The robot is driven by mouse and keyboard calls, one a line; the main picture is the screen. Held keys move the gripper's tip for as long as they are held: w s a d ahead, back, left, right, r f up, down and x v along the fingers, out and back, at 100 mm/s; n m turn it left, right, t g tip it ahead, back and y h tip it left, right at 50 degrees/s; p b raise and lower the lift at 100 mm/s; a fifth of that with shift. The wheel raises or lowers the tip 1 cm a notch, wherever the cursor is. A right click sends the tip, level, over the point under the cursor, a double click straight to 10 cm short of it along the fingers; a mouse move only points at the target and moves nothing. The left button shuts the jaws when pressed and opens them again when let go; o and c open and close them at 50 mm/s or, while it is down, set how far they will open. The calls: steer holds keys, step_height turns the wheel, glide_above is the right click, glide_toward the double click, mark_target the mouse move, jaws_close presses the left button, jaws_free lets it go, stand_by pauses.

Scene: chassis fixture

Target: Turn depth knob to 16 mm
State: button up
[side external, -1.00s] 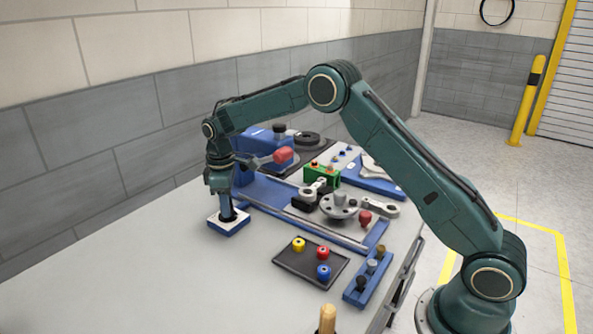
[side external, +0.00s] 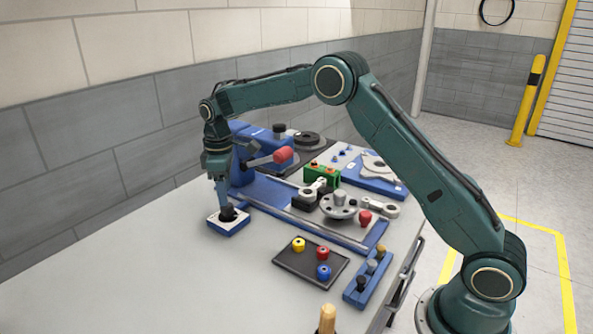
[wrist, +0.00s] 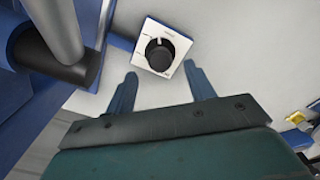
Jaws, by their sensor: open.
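The depth knob (wrist: 158,55) is a black round knob with a white pointer mark, on a white-faced plate (wrist: 178,42) with a blue base. The scale on the plate is too small to read. In the side view the knob (side external: 228,213) sits on its small blue-and-white block (side external: 227,228) at the left of the table. My gripper (wrist: 163,82) is open and empty, with its two blue fingers apart. In the wrist view the fingertips lie to either side of and just below the knob. In the side view my gripper (side external: 222,203) is directly above the knob.
A blue fixture (side external: 262,152) with a red-ended lever (side external: 283,155) stands close behind my gripper. A dark tray (side external: 290,270) with yellow, red and blue pieces lies to the right. The table in front of the knob block is clear.

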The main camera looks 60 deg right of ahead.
mark_target(227, 211)
step_height(227, 211, up, 10)
steer(key=shift+f, duration=0.15)
stand_by(0.3)
steer(key=s+a+f+m+t+h, duration=0.1)
steer(key=s+a+m+t+h, duration=0.1)
steer(key=m, duration=1.6)
steer(key=s+a+h, duration=0.1)
steer(key=s+a, duration=0.1)
steer(key=a, duration=0.1)
steer(key=shift+t+h, duration=0.3)
steer(key=shift+t, duration=0.1)
steer(key=shift+f, duration=0.15)
steer(key=x, duration=1.3)
steer(key=shift+w+f, duration=0.15)
steer(key=shift+f, duration=0.15)
